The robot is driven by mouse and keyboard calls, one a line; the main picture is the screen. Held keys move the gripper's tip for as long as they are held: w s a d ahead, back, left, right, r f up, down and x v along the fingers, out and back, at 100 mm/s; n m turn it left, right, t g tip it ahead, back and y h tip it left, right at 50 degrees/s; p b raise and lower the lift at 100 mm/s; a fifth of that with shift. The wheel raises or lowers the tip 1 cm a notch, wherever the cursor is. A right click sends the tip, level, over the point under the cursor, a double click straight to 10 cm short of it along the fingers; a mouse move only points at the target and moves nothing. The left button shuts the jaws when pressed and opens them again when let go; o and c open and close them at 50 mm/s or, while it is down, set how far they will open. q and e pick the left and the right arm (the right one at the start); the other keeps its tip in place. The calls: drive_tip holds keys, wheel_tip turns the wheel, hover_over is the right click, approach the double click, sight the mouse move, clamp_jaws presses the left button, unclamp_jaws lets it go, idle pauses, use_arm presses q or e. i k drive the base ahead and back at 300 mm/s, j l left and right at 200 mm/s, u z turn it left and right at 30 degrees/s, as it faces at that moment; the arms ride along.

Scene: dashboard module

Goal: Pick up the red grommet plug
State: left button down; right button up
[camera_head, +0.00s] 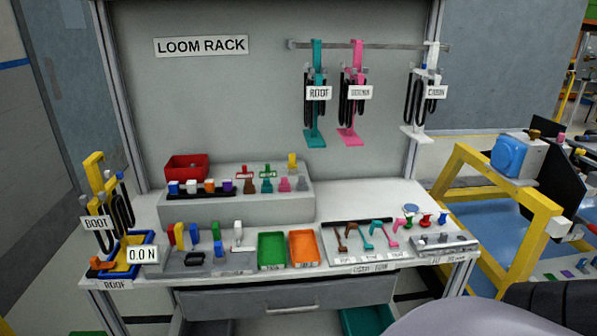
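At this size I cannot tell for certain which piece is the red grommet plug. Neither of my grippers shows in the head view.
A tray of coloured hooks (340,256), an orange tray (304,247) and a green tray (272,250) lie left of the red pieces. A red bin (187,167) sits on the raised shelf. Cable looms hang above. A yellow frame (530,215) stands right of the bench.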

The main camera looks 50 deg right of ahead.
sight(424, 222)
drive_tip(key=z, duration=2.3)
